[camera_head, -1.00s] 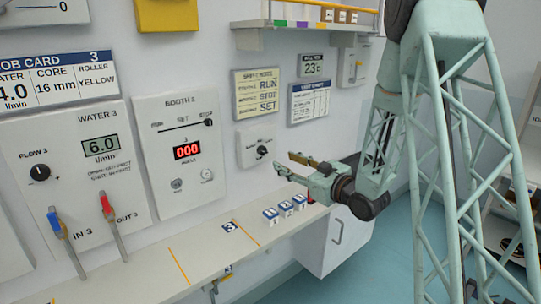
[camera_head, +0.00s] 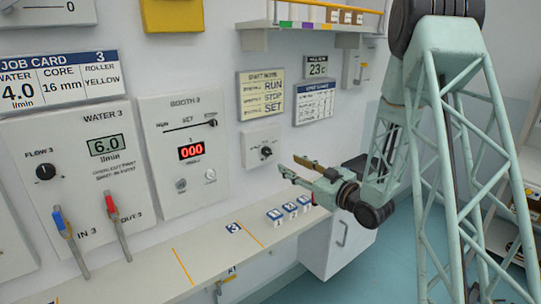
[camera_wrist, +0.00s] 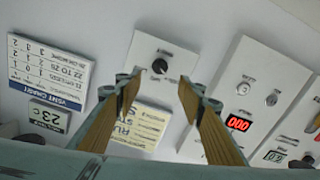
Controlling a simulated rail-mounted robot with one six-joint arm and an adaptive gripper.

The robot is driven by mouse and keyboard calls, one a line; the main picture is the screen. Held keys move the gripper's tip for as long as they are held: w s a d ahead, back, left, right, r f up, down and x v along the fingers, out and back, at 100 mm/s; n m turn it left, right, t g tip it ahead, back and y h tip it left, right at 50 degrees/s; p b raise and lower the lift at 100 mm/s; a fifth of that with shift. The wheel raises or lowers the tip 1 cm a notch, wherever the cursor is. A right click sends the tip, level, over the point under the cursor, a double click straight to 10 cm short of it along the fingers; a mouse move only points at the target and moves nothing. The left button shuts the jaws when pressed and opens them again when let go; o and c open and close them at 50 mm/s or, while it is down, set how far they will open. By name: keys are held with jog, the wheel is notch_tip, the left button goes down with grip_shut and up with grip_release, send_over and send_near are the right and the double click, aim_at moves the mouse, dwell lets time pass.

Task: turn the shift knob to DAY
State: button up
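The shift knob (camera_head: 266,152) is a small black knob on a white wall box, right of the booth panel. A light mark shows on it, but its labels are too small to read. In the wrist view the knob (camera_wrist: 160,67) appears between and beyond the fingertips. My gripper (camera_head: 289,164) is open and empty, in front of the box and to the right of the knob in the head view. Its two wood-coloured fingers (camera_wrist: 160,82) are spread wide in the wrist view and appear apart from the knob.
A narrow shelf (camera_head: 150,275) with several small blue-and-white blocks (camera_head: 289,207) runs below. The booth panel (camera_head: 186,155) with a red 000 display is left of the box. A yellow mode card (camera_head: 262,95) and a blue-headed chart (camera_head: 314,103) hang above.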

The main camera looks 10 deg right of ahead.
aim_at(269, 153)
jog(key=shift+b+x, duration=0.7)
jog(key=shift+x, duration=5.7)
jog(key=shift+c, duration=0.8)
jog(key=c, duration=0.7)
